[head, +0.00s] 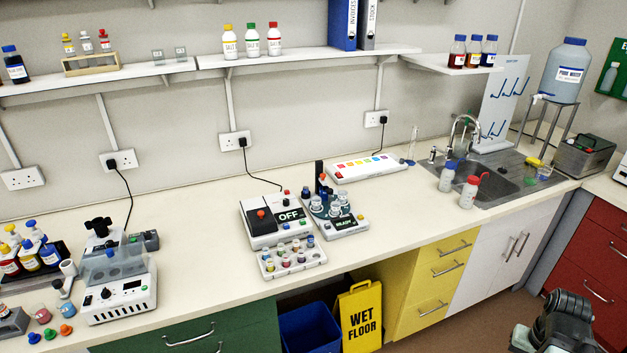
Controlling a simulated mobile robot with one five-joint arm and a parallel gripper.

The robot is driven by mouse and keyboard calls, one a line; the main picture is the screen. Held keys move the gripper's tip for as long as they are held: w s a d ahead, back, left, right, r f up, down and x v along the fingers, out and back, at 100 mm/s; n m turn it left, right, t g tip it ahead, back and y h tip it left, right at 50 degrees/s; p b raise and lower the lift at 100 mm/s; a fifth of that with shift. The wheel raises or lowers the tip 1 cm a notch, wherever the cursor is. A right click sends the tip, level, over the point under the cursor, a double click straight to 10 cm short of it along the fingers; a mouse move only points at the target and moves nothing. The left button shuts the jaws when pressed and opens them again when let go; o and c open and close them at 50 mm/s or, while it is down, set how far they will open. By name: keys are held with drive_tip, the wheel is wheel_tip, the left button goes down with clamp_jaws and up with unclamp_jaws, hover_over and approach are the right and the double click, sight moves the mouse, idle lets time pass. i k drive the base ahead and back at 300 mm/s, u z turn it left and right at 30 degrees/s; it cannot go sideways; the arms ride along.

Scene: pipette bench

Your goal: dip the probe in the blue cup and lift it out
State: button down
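A small blue cup (69,308) stands on the bench at the far left, just left of a white instrument. A reddish cup (39,313) stands beside it on the left. Just behind the blue cup is a small pale and grey upright piece (66,279). It may be the probe or its holder, but it is too small to tell. A dark part of my arm (562,324) shows at the lower right, far from the cups and beyond the bench's front edge. I cannot make out its fingertips or anything held.
Clear bench (195,260) lies between that instrument and the middle devices. A yellow wet-floor sign (360,316) stands below.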

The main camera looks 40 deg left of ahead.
sight(320, 178)
drive_tip(key=u, duration=1.35)
drive_tip(key=i, duration=1.5)
drive_tip(key=k, duration=0.5)
drive_tip(key=u, duration=2.45)
drive_tip(key=k, duration=0.75)
